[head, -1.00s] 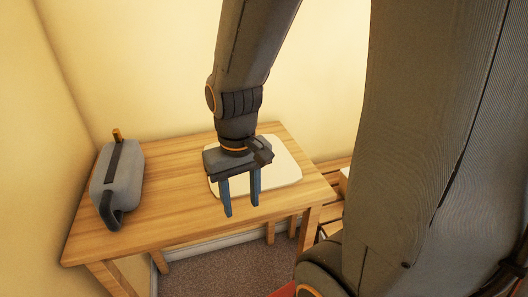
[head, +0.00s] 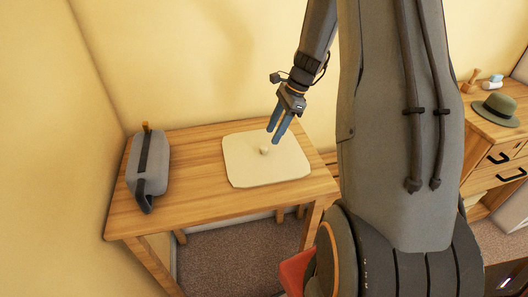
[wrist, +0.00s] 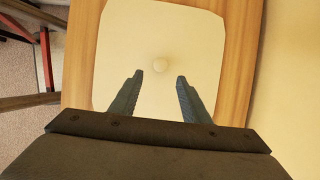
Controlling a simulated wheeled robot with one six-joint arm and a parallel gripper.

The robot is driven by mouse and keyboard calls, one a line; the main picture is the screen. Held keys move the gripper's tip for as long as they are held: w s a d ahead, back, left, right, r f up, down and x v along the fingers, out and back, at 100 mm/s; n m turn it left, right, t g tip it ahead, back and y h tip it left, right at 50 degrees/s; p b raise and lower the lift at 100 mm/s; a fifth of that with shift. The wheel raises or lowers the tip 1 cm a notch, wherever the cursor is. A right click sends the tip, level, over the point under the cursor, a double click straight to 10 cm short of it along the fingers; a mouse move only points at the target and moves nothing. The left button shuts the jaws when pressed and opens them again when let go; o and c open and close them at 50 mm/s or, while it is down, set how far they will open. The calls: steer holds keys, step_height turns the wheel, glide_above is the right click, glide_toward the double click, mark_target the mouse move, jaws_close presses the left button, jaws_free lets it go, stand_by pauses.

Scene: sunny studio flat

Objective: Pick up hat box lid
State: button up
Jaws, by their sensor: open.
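The hat box lid (head: 246,172) is a flat cream square with rounded corners and a small round knob (head: 264,150) in its middle. It lies on the wooden table. My gripper (head: 275,136) is open and empty, above the lid's right back part in the head view. In the wrist view, the lid (wrist: 125,35) fills the middle, and the knob (wrist: 160,66) shows beyond and between the two fingertips of my gripper (wrist: 159,76). The fingers do not appear to touch the knob.
A grey bag (head: 149,165) with a dark strap stands at the table's left end. Bare wooden tabletop (head: 190,180) lies between bag and lid. Walls close in behind and left. At right, a dresser (head: 490,128) bears a green hat (head: 498,108) and small objects.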

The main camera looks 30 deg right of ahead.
mark_target(264, 146)
steer(key=shift+a+p+x, duration=0.15)
steer(key=shift+p+x, duration=0.45)
steer(key=shift+x, duration=1)
steer(key=shift+a+p+x, duration=0.2)
steer(key=shift+p+x, duration=0.35)
steer(key=shift+x, duration=1.1)
steer(key=shift+r, duration=0.15)
jaws_close()
steer(key=shift+r, duration=0.1)
